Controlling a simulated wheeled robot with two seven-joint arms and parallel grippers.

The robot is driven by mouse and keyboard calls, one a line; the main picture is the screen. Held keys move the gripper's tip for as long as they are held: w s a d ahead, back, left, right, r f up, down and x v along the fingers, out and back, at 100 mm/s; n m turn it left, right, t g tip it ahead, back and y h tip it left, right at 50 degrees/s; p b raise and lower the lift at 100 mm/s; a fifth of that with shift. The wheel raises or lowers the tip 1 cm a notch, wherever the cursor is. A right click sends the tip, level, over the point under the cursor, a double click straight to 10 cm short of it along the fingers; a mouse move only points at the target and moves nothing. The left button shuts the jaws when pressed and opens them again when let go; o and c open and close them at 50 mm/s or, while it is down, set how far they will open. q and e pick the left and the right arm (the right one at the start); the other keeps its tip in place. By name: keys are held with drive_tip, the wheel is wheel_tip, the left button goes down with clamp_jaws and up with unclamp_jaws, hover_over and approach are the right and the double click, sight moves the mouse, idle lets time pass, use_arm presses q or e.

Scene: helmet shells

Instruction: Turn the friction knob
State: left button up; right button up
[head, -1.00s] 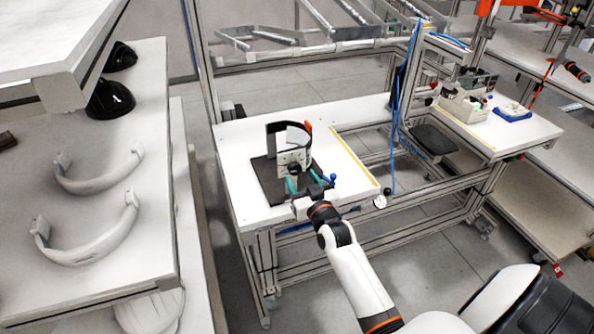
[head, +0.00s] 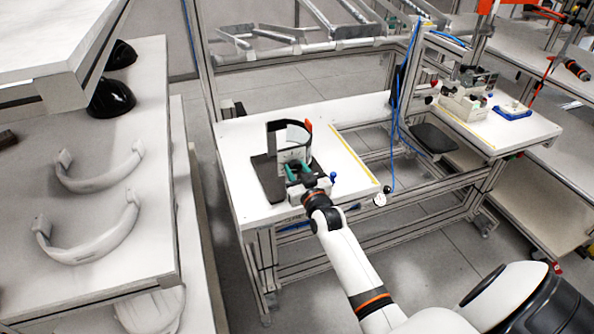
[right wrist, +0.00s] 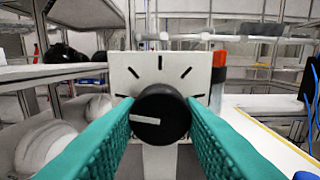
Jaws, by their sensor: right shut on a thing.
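The friction knob (right wrist: 160,116) is round and black, with a white pointer line toward the left, in the right wrist view. It sits on a white plate (right wrist: 120,75) with black tick marks fanned above it. My right gripper (right wrist: 160,108) has its teal fingers on either side of the knob and is shut on it. In the head view the right gripper (head: 300,174) reaches the front of the fixture (head: 272,142) on the white table and mostly hides the knob. My left gripper is not in view.
The fixture stands on a dark base plate (head: 267,184) on the white table (head: 237,140). A red-orange-capped part (right wrist: 219,75) rises right of the plate. A blue knob (head: 333,177) is close right of my gripper. White curved bands (head: 98,235) lie on the left shelf.

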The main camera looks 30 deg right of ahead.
drive_tip(key=shift+m, duration=0.4)
drive_tip(key=m+p, duration=0.1)
drive_tip(key=m, duration=0.2)
drive_tip(key=shift+a+m, duration=0.1)
drive_tip(key=shift+m, duration=2)
drive_tip(key=o, duration=1)
